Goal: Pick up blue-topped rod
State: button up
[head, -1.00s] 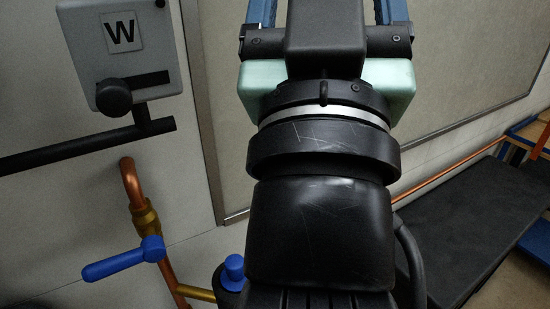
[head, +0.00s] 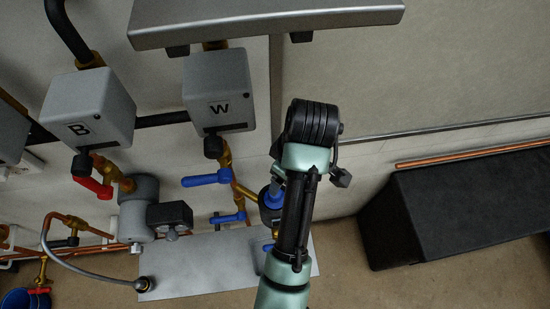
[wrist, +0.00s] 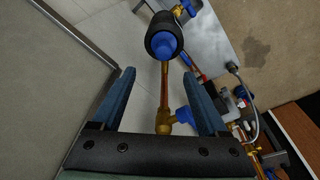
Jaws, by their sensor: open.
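The blue-topped rod (wrist: 165,45) shows in the wrist view as a blue cap over a dark round body, at the upper middle. I see it nearly end-on, so its length is hidden. In the head view its dark body (head: 268,200) with blue on it is partly hidden behind my arm. My gripper (wrist: 158,75) is open and empty in the wrist view, its two blue fingers apart. The rod's top lies beyond the fingertips, roughly in line with the gap, and is not touched. I cannot make out the fingers in the head view.
Copper pipe (wrist: 164,88) with a brass fitting and blue valve (wrist: 184,116) runs near the gap. Box W (head: 218,90), box B (head: 90,105) and a grey shelf (head: 265,22) are on the wall. A black bench (head: 460,205) stands right; floor between is clear.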

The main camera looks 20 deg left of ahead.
jog(key=f+b, duration=0.5)
jog(key=a+f+b, duration=0.1)
jog(key=f+b, duration=0.1)
jog(key=shift+s+a+f, duration=0.1)
jog(key=shift+s+f, duration=0.1)
jog(key=shift+f, duration=0.2)
jog(key=shift+a+f, duration=0.15)
jog(key=shift+f, duration=0.2)
jog(key=shift+w+a+f+p, duration=0.1)
jog(key=shift+a+f+p, duration=0.3)
jog(key=shift+f, duration=0.7)
jog(key=shift+w+a+f+p, duration=0.1)
jog(key=shift+f+p, duration=0.5)
jog(key=shift+f, duration=0.45)
grip_shut()
